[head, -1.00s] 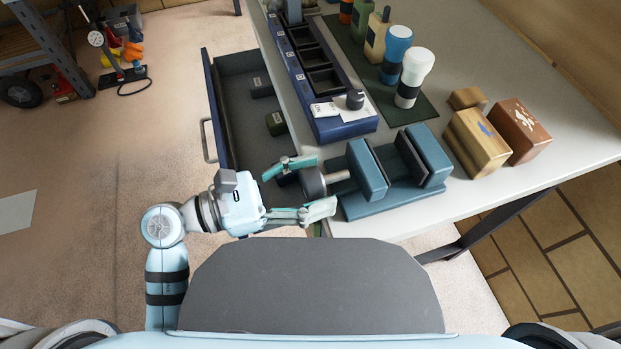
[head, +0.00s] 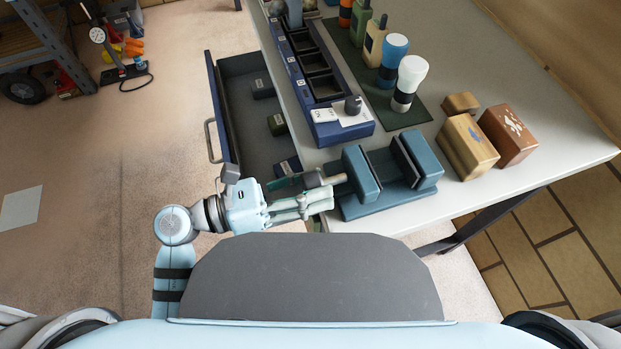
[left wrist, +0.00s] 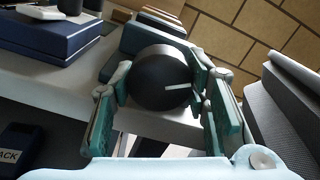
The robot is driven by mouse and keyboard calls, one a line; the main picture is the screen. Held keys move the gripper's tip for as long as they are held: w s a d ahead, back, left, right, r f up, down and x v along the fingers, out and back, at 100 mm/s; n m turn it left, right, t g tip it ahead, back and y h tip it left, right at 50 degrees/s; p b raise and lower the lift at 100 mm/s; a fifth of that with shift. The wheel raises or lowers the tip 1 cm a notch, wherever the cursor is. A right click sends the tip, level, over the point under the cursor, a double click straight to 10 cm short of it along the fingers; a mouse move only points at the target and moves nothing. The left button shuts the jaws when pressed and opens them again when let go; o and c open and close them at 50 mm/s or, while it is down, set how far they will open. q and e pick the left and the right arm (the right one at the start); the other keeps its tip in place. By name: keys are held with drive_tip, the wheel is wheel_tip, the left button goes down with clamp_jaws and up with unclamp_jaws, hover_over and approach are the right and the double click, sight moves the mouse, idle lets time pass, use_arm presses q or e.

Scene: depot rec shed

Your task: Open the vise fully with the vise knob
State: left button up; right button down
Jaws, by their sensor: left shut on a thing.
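The blue vise (head: 385,196) stands on the near corner of the table, its two jaws apart with a gap between them. Its dark round knob sits at the end of a metal screw (head: 335,179) on the vise's left side. In the left wrist view the knob (left wrist: 160,78) shows large, with a pale line on its face. My left gripper (head: 318,188) is at the knob, its teal fingers on either side, shut on it. In the head view the fingers hide part of the knob. My right gripper is not in view.
An open drawer (head: 247,112) hangs out left of the table, close to my left arm. A blue tray (head: 345,132) with a dark knob stands behind the vise.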

use_arm(q)
drive_tip(key=o, duration=1.2)
drive_tip(key=v, duration=1.2)
drive_tip(key=shift+c, duration=0.7)
